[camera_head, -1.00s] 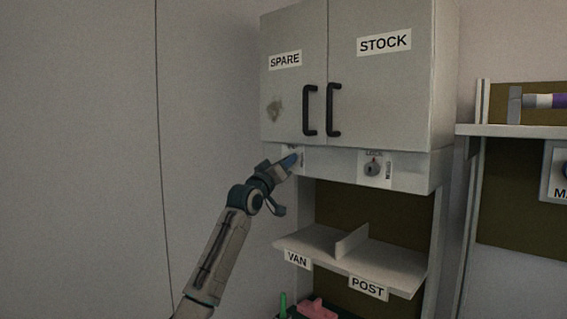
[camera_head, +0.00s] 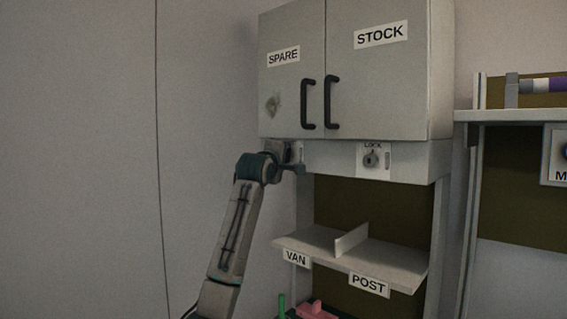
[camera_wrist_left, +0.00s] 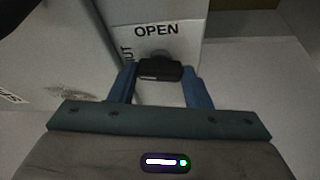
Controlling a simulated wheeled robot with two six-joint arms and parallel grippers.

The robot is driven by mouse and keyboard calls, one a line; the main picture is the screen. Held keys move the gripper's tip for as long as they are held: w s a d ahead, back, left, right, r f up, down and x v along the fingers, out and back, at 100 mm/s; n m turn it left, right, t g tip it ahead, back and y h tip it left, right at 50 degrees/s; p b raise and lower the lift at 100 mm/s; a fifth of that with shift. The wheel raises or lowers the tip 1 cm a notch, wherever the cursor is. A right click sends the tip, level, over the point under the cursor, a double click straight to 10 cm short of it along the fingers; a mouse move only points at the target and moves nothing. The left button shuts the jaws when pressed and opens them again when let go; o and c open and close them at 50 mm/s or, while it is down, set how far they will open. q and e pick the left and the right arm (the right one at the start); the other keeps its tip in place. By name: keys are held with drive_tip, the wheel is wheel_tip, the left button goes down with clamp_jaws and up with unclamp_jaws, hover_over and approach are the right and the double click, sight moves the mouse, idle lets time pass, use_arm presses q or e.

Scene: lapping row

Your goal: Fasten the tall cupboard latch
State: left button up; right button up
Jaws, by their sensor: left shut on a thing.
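The tall cupboard (camera_head: 292,98) has two closed grey doors, labelled SPARE and STOCK, with black handles. My left gripper (camera_head: 292,153) is at the panel below the SPARE door, and its wrist covers the latch there in the head view. In the left wrist view the gripper (camera_wrist_left: 162,76) is shut on a dark latch knob (camera_wrist_left: 160,69), one blue finger on each side. A white plate (camera_wrist_left: 182,30) behind the knob reads OPEN, and a partly hidden word at its left ends in UT. My right gripper is not in view.
A round LOCK knob (camera_head: 371,159) sits on the panel to the right. Below is an open shelf (camera_head: 400,262) with a divider and VAN and POST labels. Another shelf (camera_head: 520,116) stands at the right. The wall at the left is bare.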

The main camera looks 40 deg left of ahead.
use_arm(q)
drive_tip(key=shift+n+g, duration=0.4)
drive_tip(key=shift+n, duration=0.6)
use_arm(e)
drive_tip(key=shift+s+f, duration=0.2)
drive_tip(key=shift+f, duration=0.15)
use_arm(q)
drive_tip(key=shift+b, duration=0.3)
drive_tip(key=o, duration=1)
drive_tip(key=shift+b+v, duration=2.1)
drive_tip(key=shift+v, duration=3.3)
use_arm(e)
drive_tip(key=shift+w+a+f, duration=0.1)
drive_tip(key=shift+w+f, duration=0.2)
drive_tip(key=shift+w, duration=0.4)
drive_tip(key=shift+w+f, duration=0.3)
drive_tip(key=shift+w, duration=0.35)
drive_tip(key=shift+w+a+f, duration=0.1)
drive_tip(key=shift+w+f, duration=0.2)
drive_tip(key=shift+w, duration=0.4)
